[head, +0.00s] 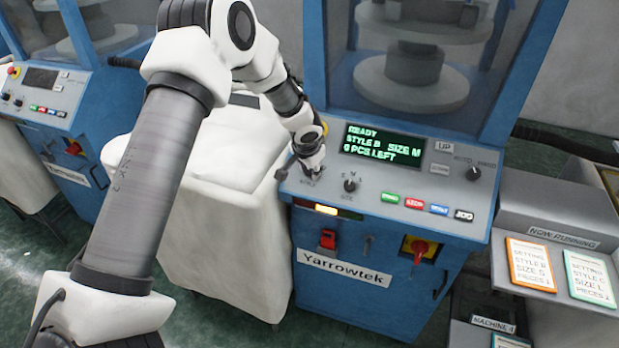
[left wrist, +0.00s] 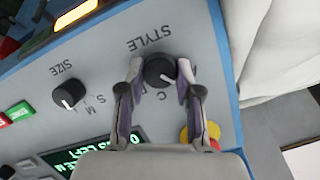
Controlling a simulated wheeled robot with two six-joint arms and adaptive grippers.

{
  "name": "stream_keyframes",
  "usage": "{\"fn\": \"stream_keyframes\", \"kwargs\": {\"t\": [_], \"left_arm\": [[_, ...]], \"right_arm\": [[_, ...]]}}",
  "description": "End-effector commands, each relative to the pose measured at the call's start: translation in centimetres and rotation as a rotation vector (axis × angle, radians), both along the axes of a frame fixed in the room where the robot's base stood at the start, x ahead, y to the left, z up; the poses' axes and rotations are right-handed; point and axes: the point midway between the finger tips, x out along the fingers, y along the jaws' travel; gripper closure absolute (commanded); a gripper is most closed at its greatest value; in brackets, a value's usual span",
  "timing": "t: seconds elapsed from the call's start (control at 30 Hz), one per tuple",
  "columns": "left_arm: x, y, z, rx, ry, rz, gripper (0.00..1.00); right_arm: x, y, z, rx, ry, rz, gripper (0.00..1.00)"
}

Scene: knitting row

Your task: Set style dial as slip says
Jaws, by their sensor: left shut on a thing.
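The style dial (left wrist: 159,71) is a dark round knob with a light pointer mark, on the grey panel above a letter C in the left wrist view. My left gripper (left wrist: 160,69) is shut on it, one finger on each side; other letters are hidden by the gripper. In the head view my left gripper (head: 313,168) comes down over the dial and mostly hides it. The screen (head: 382,146) reads READY, STYLE B, SIZE M, 0 PCS LEFT. An orange-edged slip (head: 531,263) seems to read style B, size S; a teal-edged slip (head: 590,278) lies beside it. My right gripper is not in view.
The size dial (head: 350,186) sits right of the style dial, with a row of coloured buttons (head: 427,207) further right. A red switch (head: 327,240) and a red rotary knob (head: 420,248) are on the front below. A white-covered block (head: 225,200) stands left.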

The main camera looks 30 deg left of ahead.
Motion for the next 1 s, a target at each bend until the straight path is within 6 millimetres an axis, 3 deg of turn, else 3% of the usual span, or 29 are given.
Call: {"fn": "stream_keyframes", "kwargs": {"t": [0.03, 0.1, 0.4, 1.0], "left_arm": [[-0.1, -0.1, -0.9, 0.022, 0.009, -0.029, 1.00], [-0.1, -0.1, -0.9, 0.055, 0.018, -0.071, 1.00], [-0.2, -0.2, -0.6, 0.164, 0.045, -0.215, 1.00], [-0.2, -0.2, -0.3, 0.206, 0.057, -0.270, 1.00]], "right_arm": [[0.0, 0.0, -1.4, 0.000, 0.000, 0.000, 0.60], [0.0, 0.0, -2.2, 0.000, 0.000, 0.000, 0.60], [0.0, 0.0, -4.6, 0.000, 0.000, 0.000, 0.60], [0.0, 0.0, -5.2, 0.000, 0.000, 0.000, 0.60]]}}
